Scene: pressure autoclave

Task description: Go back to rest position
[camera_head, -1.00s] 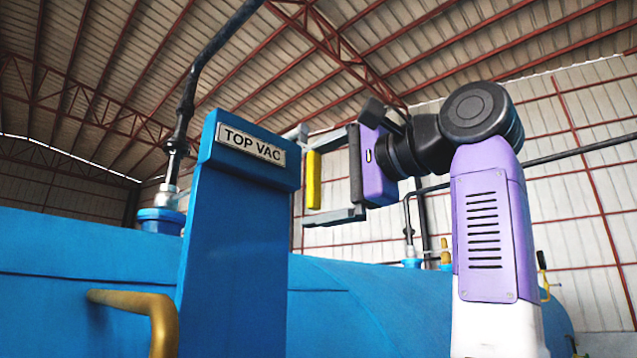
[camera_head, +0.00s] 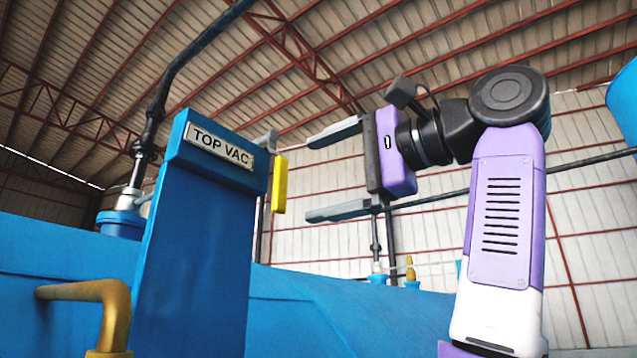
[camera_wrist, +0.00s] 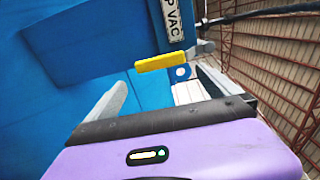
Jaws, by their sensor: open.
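My gripper (camera_head: 318,174) is open and empty in the head view, its two grey fingers spread one above the other and pointing left. It is to the right of the blue "TOP VAC" post (camera_head: 205,230), with a clear gap. A yellow handle (camera_head: 279,184) hangs at the right side of the post, left of the fingertips and apart from them. In the wrist view the yellow handle (camera_wrist: 160,62) lies beyond the open fingers. The fingers show only partly there, behind my purple gripper body.
The blue autoclave body (camera_head: 290,310) spans the lower part of the head view. A gold curved pipe (camera_head: 115,305) is at the lower left. A black pipe (camera_head: 160,95) rises behind the post. A blue object (camera_head: 622,100) shows at the right edge.

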